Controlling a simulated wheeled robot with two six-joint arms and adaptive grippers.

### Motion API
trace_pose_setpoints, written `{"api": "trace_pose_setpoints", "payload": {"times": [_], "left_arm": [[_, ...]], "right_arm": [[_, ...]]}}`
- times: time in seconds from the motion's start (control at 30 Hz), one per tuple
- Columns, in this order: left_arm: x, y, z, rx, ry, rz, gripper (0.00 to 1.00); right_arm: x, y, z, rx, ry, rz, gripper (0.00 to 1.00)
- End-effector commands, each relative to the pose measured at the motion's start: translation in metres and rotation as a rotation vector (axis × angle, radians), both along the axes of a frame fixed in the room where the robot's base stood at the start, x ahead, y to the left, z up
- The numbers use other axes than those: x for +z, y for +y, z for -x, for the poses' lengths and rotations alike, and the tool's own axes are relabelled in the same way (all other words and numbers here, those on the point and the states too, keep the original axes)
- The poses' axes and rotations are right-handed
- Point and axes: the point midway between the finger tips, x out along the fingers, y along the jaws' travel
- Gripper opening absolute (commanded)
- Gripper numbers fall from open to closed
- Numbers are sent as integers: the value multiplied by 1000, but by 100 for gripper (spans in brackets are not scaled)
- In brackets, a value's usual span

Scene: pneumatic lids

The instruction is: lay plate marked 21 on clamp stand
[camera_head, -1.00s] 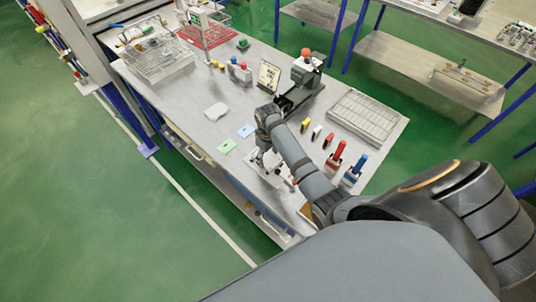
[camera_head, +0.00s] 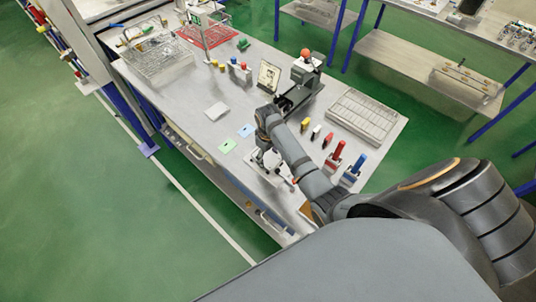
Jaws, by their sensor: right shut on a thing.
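My right gripper (camera_head: 262,146) points down over the front of the bench, small and partly hidden by its own wrist. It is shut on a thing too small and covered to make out. Just below it stands a pale metal clamp-like fixture (camera_head: 270,166), which may be the clamp stand; I cannot tell whether they touch. A green plate (camera_head: 226,146), a blue plate (camera_head: 246,130) and a white plate (camera_head: 216,112) lie flat to its left. No number on any plate is readable. My left gripper is out of view.
A grey press-like device with a red knob (camera_head: 305,62) stands behind my wrist, next to a small framed sign (camera_head: 269,75). Red and blue handled tools (camera_head: 335,157) stand right of my forearm, before a grey slotted tray (camera_head: 363,117). Wire baskets (camera_head: 155,52) are at back left.

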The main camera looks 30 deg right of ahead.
Motion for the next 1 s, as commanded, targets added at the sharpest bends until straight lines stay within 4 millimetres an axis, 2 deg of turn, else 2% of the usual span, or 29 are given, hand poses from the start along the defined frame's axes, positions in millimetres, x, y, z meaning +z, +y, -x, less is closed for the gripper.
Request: {"api": "trace_pose_setpoints", "payload": {"times": [1.0], "left_arm": [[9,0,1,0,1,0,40]], "right_arm": [[0,0,0,0,-1,0,22]]}}
